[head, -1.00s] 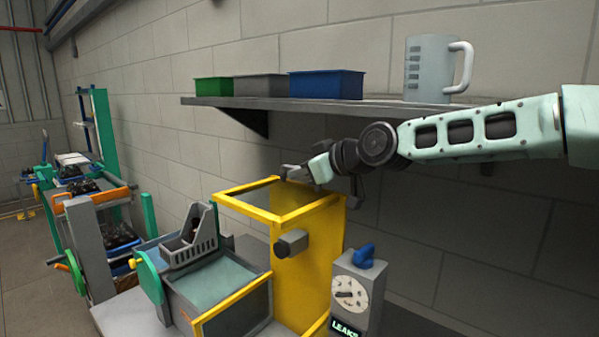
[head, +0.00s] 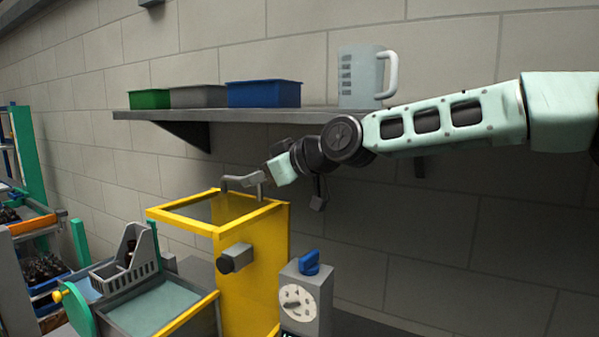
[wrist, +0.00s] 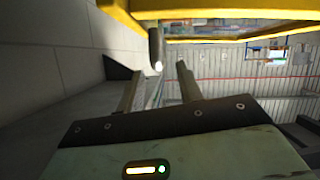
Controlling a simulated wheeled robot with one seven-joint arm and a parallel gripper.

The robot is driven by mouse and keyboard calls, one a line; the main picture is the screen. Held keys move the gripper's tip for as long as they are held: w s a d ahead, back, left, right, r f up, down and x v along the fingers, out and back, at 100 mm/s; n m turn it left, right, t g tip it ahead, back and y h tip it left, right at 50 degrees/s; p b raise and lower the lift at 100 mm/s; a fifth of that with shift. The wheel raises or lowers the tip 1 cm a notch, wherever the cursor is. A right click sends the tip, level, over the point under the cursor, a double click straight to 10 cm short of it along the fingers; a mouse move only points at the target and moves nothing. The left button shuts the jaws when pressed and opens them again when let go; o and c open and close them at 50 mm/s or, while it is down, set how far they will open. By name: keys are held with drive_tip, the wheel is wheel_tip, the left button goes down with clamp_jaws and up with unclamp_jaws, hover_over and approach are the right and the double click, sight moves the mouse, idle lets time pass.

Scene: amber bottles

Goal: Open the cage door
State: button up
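The yellow-framed cage (head: 262,262) stands on the bench with an open top frame. A grey block (head: 235,258) sticks out from its front yellow panel. I cannot tell which part is the door. My gripper (head: 242,184) is over the far part of the cage's top frame, pointing left. In the wrist view its two fingers (wrist: 158,86) are spread apart. A short grey bar (wrist: 155,48) shows just beyond and between the fingertips, below a yellow beam (wrist: 220,8). I cannot tell whether they touch, and nothing is clearly gripped.
A grey box with a dial and blue knob (head: 305,298) stands right of the cage. A grey tray machine with a green wheel (head: 80,308) is at left. The wall shelf (head: 200,115) above holds green, grey and blue bins and a jug (head: 360,78).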

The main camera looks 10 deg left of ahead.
drive_tip(key=b+v, duration=0.4)
drive_tip(key=v, duration=0.8)
drive_tip(key=shift+s, duration=0.1)
drive_tip(key=s+f+m+g+h+b, duration=0.1)
drive_tip(key=s+f+g+h, duration=0.15)
drive_tip(key=s+f, duration=0.75)
drive_tip(key=s+f+g+h+b, duration=0.15)
drive_tip(key=s+f+h, duration=0.35)
drive_tip(key=f, duration=0.9)
drive_tip(key=s+d+f+m+g+h+b, duration=0.1)
drive_tip(key=s+d+f+m+h, duration=0.1)
drive_tip(key=s+d+f, duration=0.3)
drive_tip(key=s+d+f+m+g+h+b, duration=0.1)
drive_tip(key=s+d+f+m, duration=0.3)
drive_tip(key=s+d, duration=0.8)
drive_tip(key=shift+d+f+h, duration=0.55)
drive_tip(key=shift+d+f, duration=0.05)
drive_tip(key=shift+d, duration=0.3)
